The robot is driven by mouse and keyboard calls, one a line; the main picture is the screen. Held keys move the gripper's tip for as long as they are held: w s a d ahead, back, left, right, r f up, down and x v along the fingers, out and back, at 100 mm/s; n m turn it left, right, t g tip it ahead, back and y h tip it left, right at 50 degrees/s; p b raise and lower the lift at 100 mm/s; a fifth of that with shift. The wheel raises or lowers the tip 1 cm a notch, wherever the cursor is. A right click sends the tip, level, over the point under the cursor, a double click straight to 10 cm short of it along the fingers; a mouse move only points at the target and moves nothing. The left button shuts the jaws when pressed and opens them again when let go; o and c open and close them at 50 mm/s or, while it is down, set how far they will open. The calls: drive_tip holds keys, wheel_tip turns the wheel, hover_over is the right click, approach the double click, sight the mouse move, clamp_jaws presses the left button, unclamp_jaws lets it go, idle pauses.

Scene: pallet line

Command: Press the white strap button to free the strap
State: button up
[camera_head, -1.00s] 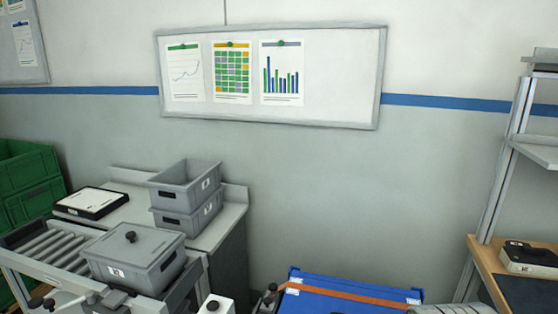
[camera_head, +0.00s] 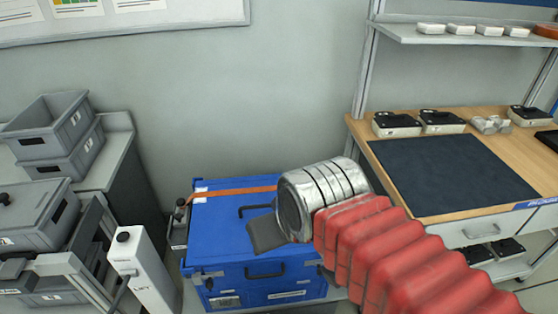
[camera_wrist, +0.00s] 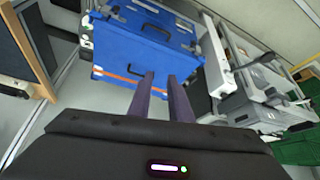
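A blue case (camera_head: 230,245) with black handles stands low in front of me. An orange strap (camera_head: 235,192) crosses the back of its lid; the strap also shows in the wrist view (camera_wrist: 122,76). My gripper (camera_head: 268,232) is above the lid, in front of the strap, its far parts hidden by my arm. In the wrist view, the two dark fingers of my gripper (camera_wrist: 161,76) are apart with a narrow empty gap, pointing toward the case. A grey fitting with a black knob (camera_head: 180,225) is at the strap's left end. I cannot make out a white strap button.
A white post with a black knob (camera_head: 145,270) stands left of the case. Grey bins (camera_head: 60,140) and a roller conveyor are further left. A wooden bench with a dark mat (camera_head: 450,175) is at the right. The wall behind the case is clear.

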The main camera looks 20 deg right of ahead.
drive_tip(key=shift+o, duration=1.4)
drive_tip(key=shift+d, duration=0.2)
drive_tip(key=o, duration=1.8)
drive_tip(key=d+f+m+g, duration=0.1)
drive_tip(key=d+f+m, duration=0.1)
drive_tip(key=d+f, duration=0.4)
drive_tip(key=s+d+f+m+g+h, duration=0.1)
drive_tip(key=d+f+m+g, duration=0.1)
drive_tip(key=d+f, duration=0.4)
drive_tip(key=s+d+f+m+g, duration=0.1)
drive_tip(key=d+f+m+g, duration=0.1)
drive_tip(key=d+f, duration=0.4)
drive_tip(key=shift+c, duration=0.2)
drive_tip(key=s+d+f+m+t, duration=0.15)
drive_tip(key=d+f+m, duration=0.4)
drive_tip(key=f, duration=0.55)
drive_tip(key=s+d+f+m+t, duration=0.15)
drive_tip(key=d+f+m, duration=0.35)
drive_tip(key=f, duration=0.6)
drive_tip(key=w+r+m+t+h, duration=0.1)
drive_tip(key=w+r+m+t, duration=0.1)
drive_tip(key=w, duration=0.3)
drive_tip(key=w+d+r+m+t, duration=0.1)
drive_tip(key=w+r+m+t, duration=0.1)
drive_tip(key=w+r+t, duration=0.1)
drive_tip(key=shift+w+d+r+m+t+h, duration=0.15)
drive_tip(key=shift+w+r+m+t+h, duration=0.3)
drive_tip(key=shift+w, duration=0.55)
drive_tip(key=shift+f, duration=0.1)
